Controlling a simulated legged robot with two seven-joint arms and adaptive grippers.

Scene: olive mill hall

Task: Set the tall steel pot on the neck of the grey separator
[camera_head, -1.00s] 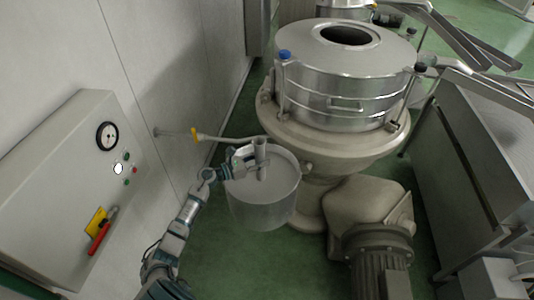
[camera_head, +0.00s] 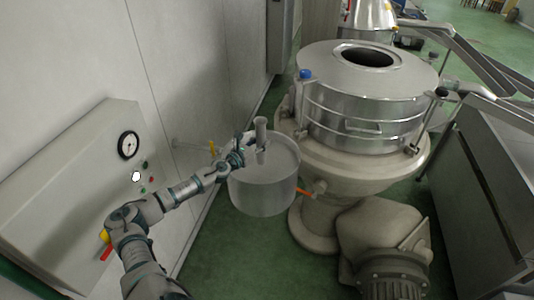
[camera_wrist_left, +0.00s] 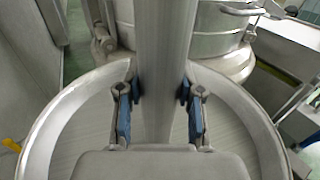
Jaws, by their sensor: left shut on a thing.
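The tall steel pot (camera_head: 262,196) is a wide grey cylinder left of the grey separator. A slim upright post (camera_head: 261,130) rises from its middle. My left gripper (camera_head: 257,152) is shut on this post. In the left wrist view the fingers (camera_wrist_left: 160,105) clasp the post (camera_wrist_left: 163,45), with the pot's rim (camera_wrist_left: 38,140) around them. The pot looks upright, apart from the separator's top. The grey separator has a pale base and a steel drum (camera_head: 350,105); the round dark opening (camera_head: 367,56) on top is uncovered. My right gripper is out of view.
A control box (camera_head: 75,190) with a gauge is on the wall at left. A motor (camera_head: 390,270) stands at the separator's foot. Steel bins and chutes (camera_head: 440,165) flank the right.

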